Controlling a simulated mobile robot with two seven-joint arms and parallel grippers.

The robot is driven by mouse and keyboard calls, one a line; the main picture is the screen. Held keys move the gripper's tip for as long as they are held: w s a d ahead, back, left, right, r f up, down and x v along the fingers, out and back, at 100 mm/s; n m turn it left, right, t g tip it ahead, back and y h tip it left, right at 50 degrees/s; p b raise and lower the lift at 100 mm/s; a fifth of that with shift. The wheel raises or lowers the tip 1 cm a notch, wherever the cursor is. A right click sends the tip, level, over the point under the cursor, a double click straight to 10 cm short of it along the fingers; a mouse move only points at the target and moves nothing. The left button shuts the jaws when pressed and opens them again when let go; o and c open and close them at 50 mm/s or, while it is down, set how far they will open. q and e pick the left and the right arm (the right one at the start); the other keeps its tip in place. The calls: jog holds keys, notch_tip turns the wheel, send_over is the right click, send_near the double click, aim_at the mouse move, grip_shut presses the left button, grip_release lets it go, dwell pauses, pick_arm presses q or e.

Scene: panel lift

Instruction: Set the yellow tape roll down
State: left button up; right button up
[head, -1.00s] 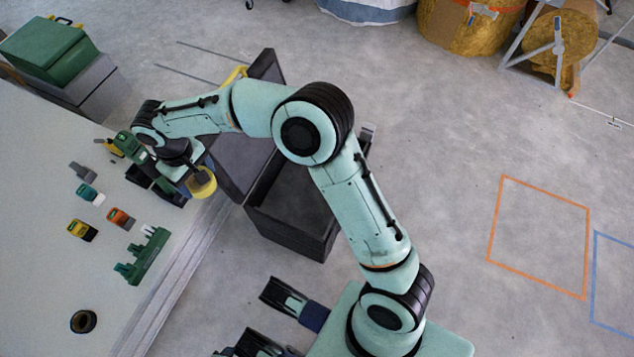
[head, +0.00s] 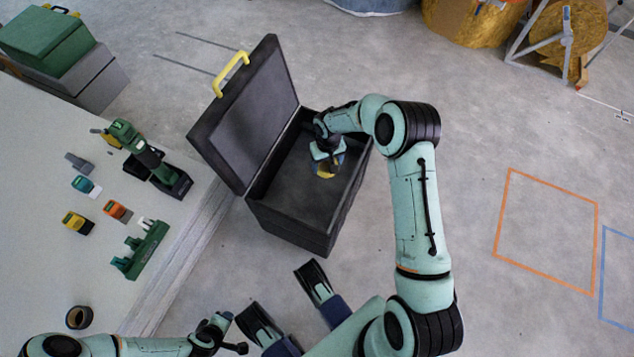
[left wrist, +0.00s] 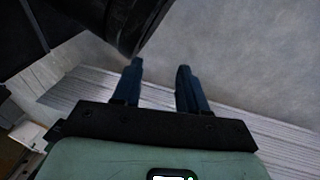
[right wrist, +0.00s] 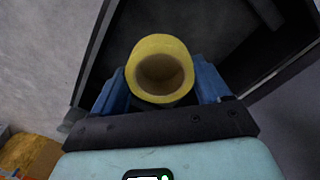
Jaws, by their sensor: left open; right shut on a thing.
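The yellow tape roll (right wrist: 160,69) is held between the blue fingers of my right gripper (right wrist: 162,84), its round hole facing the right wrist camera. In the head view the roll (head: 326,172) is partly hidden by my right gripper (head: 327,160), inside the outline of the open black case (head: 290,222). I cannot tell whether the roll touches the case floor. The case's lid (head: 245,120) with its yellow handle stands raised on the left. My left gripper (left wrist: 160,68) is open and empty in the left wrist view, near the bench edge.
The white bench (head: 40,215) at left carries a green tool (head: 150,160), a green rack (head: 143,248), several small coloured items and a dark tape roll (head: 79,317). Green and grey boxes (head: 60,50) stand behind. Orange (head: 505,212) and blue floor outlines lie right, on clear floor.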

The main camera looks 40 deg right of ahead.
notch_tip(320, 180, down, 14)
jog(key=b, duration=0.4)
jog(key=shift+f, duration=0.15)
jog(key=shift+f+b, duration=0.75)
jog(key=shift+f, duration=1.9)
pick_arm(q)
jog(key=s+a+f+g, duration=0.1)
jog(key=s+f+g, duration=0.3)
jog(key=s+f, duration=0.3)
jog(key=s, duration=0.4)
jog(key=shift+a+f+n, duration=0.2)
jog(key=shift+f+n, duration=0.05)
jog(key=shift+n, duration=0.15)
pick_arm(e)
jog(key=o, duration=1)
jog(key=shift+f, duration=0.1)
jog(key=shift+o, duration=0.2)
jog(key=shift+r, duration=0.2)
pick_arm(q)
jog(key=w+r+t+p, duration=0.2)
jog(key=w+r+p, duration=0.1)
jog(key=w, duration=0.4)
jog(key=shift+d+r+m+p, duration=0.3)
jog(key=shift+d+r, duration=0.15)
jog(key=shift+r, duration=0.05)
pick_arm(e)
notch_tip(320, 180, up, 12)
